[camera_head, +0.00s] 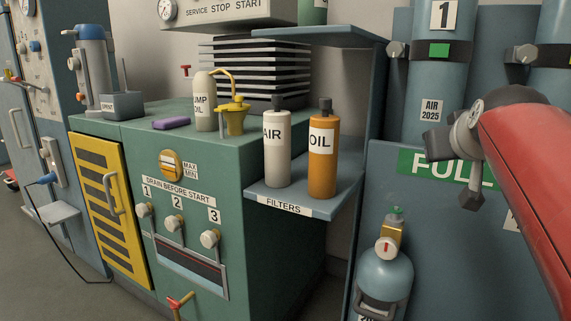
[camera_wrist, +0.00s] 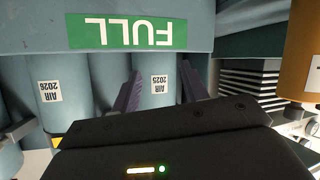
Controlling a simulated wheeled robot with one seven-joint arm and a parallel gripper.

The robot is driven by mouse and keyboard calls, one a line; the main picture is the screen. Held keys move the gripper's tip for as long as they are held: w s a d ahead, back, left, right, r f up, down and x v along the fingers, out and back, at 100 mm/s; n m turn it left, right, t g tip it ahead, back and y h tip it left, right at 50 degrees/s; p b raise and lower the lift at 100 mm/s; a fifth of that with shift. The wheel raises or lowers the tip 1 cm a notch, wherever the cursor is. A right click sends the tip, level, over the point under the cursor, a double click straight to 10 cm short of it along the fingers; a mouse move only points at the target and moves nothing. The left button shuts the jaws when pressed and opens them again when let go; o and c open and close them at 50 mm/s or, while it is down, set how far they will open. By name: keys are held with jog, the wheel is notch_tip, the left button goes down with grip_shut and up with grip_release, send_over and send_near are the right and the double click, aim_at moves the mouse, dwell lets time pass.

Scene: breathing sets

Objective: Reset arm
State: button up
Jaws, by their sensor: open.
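My gripper (camera_wrist: 162,78) shows in the wrist view with its two purple-grey fingers apart and nothing between them. Behind the gap stands a blue cylinder labelled AIR 2025 (camera_wrist: 159,90), which looks upside down in this view. I cannot tell how far the fingers are from it. In the head view my red arm reaches in from the right, ending in grey joints in front of the cylinder rack. The fingers cannot be made out clearly there.
A green FULL sign (camera_head: 420,165) marks the rack. A small blue bottle (camera_head: 386,275) stands below it. A blue shelf (camera_head: 290,204) holds a white AIR filter (camera_head: 277,160) and an orange OIL filter (camera_head: 322,160). The green compressor cabinet (camera_head: 205,165) stands left; floor shows at lower left.

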jog(key=s+a+f+g+y, duration=0.1)
jog(key=s+a+f+g, duration=0.1)
jog(key=s+a+f, duration=0.6)
jog(key=s+a+f+n+g+y, duration=0.1)
jog(key=s+a+f+g+y, duration=0.3)
jog(key=f, duration=0.7)
jog(key=s+a+f+g+h, duration=0.1)
jog(key=s+a+f, duration=0.2)
jog(key=s+f, duration=0.6)
notch_tip(320, 180, up, 12)
jog(key=w+p, duration=0.1)
jog(key=p, duration=1.1)
jog(key=shift+w+d, duration=0.2)
jog(key=shift+w, duration=0.1)
jog(key=shift+c, duration=0.2)
